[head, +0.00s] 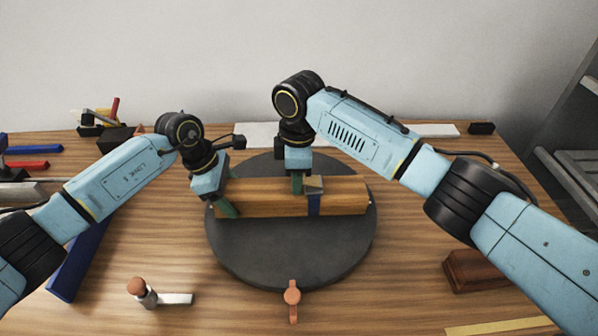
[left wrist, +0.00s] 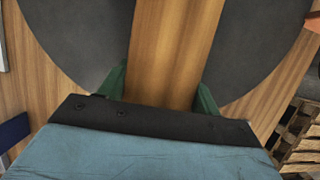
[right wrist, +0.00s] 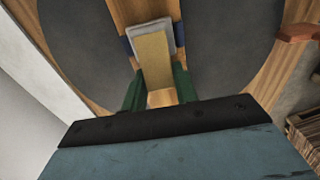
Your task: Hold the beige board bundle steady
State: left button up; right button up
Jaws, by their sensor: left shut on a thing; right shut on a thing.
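The beige board bundle (head: 258,205) lies level across the dark round turntable (head: 285,250). A blue strap (head: 314,204) wraps it right of the middle, with a grey buckle (right wrist: 139,31) and a tan block (right wrist: 153,55) on top. My left gripper (head: 228,193) is shut across the bundle's left end, a green finger on each side; the bundle (left wrist: 175,45) runs between them in the left wrist view. My right gripper (head: 298,184) is above the bundle beside the strap. In the right wrist view its green fingers flank the tan block and appear shut on it. The fingertips are partly hidden.
An orange handle (head: 292,295) stands at the turntable's front edge. A peg-like tool (head: 142,292) and a blue bar (head: 72,265) are at the left. A brown block (head: 478,270) and a yellow strip (head: 503,326) are at the right. The wooden table's front is mostly clear.

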jog(key=o, duration=1)
notch_tip(320, 180, up, 12)
jog(key=shift+d, duration=0.15)
